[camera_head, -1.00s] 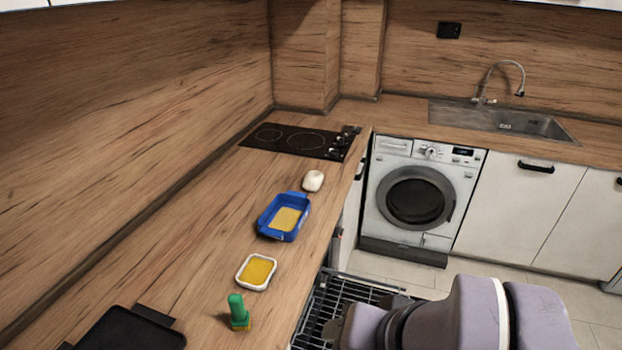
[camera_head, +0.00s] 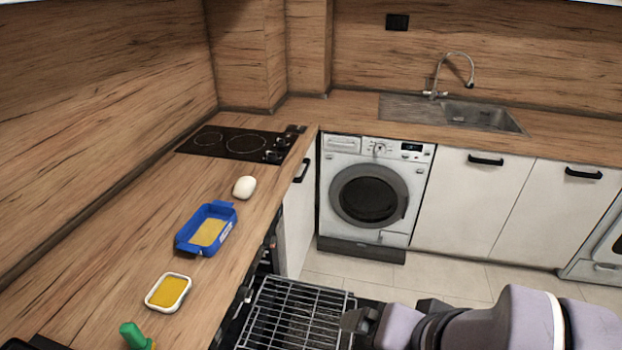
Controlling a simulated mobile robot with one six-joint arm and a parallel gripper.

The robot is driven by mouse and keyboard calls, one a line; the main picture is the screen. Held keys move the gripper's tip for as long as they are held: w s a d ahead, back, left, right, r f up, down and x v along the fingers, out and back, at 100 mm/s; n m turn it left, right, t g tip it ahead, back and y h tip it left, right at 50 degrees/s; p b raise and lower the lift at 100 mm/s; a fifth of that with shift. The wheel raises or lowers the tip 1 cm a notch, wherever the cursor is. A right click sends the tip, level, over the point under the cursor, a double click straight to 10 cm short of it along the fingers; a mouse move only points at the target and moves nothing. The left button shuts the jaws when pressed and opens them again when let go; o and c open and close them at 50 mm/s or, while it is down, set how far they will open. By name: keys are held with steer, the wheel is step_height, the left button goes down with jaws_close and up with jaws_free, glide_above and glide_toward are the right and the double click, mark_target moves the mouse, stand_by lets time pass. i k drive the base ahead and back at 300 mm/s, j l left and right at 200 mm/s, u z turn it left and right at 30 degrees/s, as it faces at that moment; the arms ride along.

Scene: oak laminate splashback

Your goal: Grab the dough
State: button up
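The dough (camera_head: 245,187) is a small white rounded lump on the wooden counter, near its front edge. It lies between the blue dish and the black hob. My gripper (camera_head: 352,324) is only partly seen at the bottom of the view, over the open oven rack. It is well apart from the dough, to the right of and nearer than it. Whether its fingers are open or shut does not show.
A blue baking dish (camera_head: 208,229) with yellow contents, a white tray of yellow filling (camera_head: 168,292) and a green-topped bottle (camera_head: 133,336) stand along the counter (camera_head: 120,245). The wire oven rack (camera_head: 295,318) sticks out below the counter. A hob (camera_head: 235,143) lies beyond the dough.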

mark_target(244, 188)
steer(key=i+l+z, duration=0.5)
steer(key=l, duration=0.35)
steer(key=i+l+z, duration=0.45)
steer(key=i+l, duration=0.15)
steer(key=i, duration=0.2)
steer(key=i+j+u, duration=0.2)
steer(key=i+u, duration=0.2)
steer(key=i+j+u, duration=0.1)
steer(key=i+u, duration=0.75)
steer(key=i+l+u, duration=0.2)
steer(key=u, duration=0.25)
steer(key=i+l+u, duration=0.4)
steer(key=i+j+u, duration=0.15)
steer(key=i+u, duration=0.5)
steer(key=u, duration=0.15)
steer(key=i+u, duration=0.45)
steer(key=i+l+u, duration=0.15)
steer(key=u, duration=0.25)
steer(key=i+l+u, duration=0.25)
steer(key=u, duration=0.15)
steer(key=i+l, duration=0.05)
steer(key=i, duration=0.05)
